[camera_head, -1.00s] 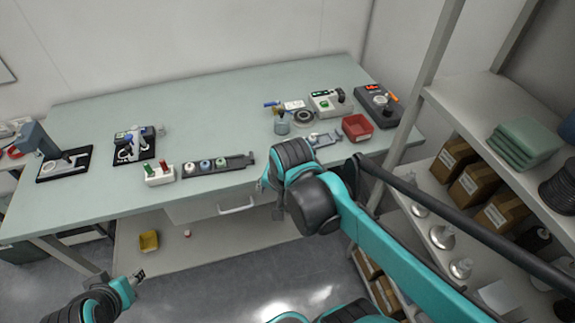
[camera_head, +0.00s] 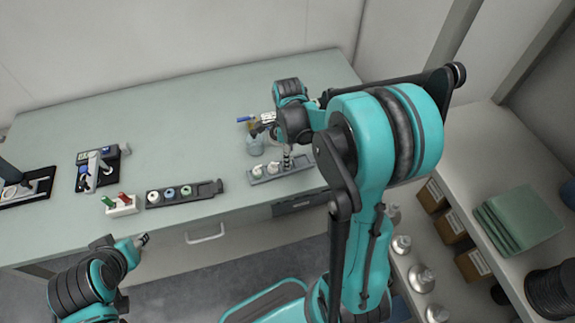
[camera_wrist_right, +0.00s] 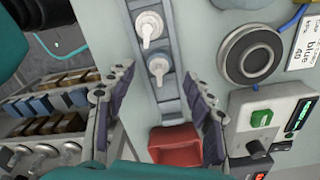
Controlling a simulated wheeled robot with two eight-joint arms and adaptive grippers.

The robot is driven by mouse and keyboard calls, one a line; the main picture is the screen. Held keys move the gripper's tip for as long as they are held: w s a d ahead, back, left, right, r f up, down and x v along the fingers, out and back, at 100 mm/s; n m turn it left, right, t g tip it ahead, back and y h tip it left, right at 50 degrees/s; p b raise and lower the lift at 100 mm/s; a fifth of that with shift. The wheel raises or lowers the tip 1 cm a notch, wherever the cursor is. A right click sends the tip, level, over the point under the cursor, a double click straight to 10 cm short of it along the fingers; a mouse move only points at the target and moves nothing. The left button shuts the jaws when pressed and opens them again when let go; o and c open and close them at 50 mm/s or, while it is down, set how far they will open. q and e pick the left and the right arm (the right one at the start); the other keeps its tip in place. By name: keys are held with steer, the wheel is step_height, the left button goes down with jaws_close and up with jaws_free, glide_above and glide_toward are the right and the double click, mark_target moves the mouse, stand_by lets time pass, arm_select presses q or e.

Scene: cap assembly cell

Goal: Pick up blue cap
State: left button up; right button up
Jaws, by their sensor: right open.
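A blue ring-like cap (camera_head: 169,193) sits in the middle of a dark grey rack (camera_head: 206,189) at the table's front edge, between a white one and a green one. My right gripper (camera_head: 287,158) is away to its right, over a second grey rack (camera_head: 298,163). My left gripper (camera_head: 142,240) is low in front of the table, too small to read.
A holder with green and red pieces (camera_head: 120,205) stands left of the cap rack. In the right wrist view a red bin (camera_wrist_right: 175,147), a round black-rimmed disc (camera_wrist_right: 249,62) and a device with a green button (camera_wrist_right: 262,118) lie close by. The table's middle is clear.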

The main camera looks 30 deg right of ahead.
step_height(320, 180, down, 3)
steer(key=shift+a+f+b, duration=0.1)
steer(key=shift+f+b, duration=0.05)
steer(key=shift+b, duration=0.3)
steer(key=c, duration=0.8)
